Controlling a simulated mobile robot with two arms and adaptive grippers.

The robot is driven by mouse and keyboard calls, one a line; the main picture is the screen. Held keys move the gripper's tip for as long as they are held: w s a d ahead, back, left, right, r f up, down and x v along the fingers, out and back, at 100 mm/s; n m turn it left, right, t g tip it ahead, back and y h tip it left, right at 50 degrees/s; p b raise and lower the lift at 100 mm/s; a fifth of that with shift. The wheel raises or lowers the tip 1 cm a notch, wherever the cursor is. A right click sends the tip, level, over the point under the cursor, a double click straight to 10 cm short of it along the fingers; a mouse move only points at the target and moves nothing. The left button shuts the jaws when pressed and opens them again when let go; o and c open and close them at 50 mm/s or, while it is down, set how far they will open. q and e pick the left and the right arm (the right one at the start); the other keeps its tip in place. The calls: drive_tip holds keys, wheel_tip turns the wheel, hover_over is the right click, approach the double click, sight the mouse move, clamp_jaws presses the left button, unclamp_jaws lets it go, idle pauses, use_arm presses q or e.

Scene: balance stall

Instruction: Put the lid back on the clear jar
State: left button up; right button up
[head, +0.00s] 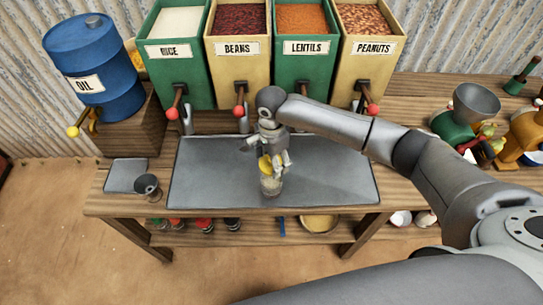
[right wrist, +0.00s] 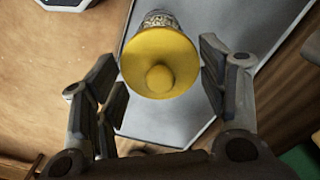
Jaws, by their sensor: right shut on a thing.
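The clear jar (head: 271,186) stands upright near the front edge of the grey mat, with pale contents. The yellow lid (head: 265,164) is at the jar's mouth and looks tilted in the head view. My right gripper (head: 276,163) is just above the jar, shut on the lid. In the right wrist view the round lid (right wrist: 160,62) with its knob lies between the fingers (right wrist: 163,85), and part of the jar (right wrist: 158,19) shows behind it. I cannot tell whether the lid is seated on the rim. My left gripper is not in view.
The grey mat (head: 215,170) is otherwise clear. A small dark metal cup (head: 147,185) stands at the left by a small grey plate (head: 126,174). Bins with red-knobbed taps (head: 240,111) line the back. A blue oil drum (head: 95,60) is at left, grinders (head: 470,115) at right.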

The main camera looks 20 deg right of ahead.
drive_tip(key=shift+d+f+b, duration=0.1)
drive_tip(key=shift+f+b, duration=0.55)
wheel_tip(320, 180, down, 3)
drive_tip(key=b, duration=0.4)
drive_tip(key=shift+f, duration=0.9)
drive_tip(key=shift+r+p, duration=0.1)
drive_tip(key=shift+p, duration=0.4)
drive_tip(key=shift+f+p, duration=0.2)
drive_tip(key=shift+p, duration=1.6)
idle(1.2)
idle(0.4)
drive_tip(key=o, duration=0.8)
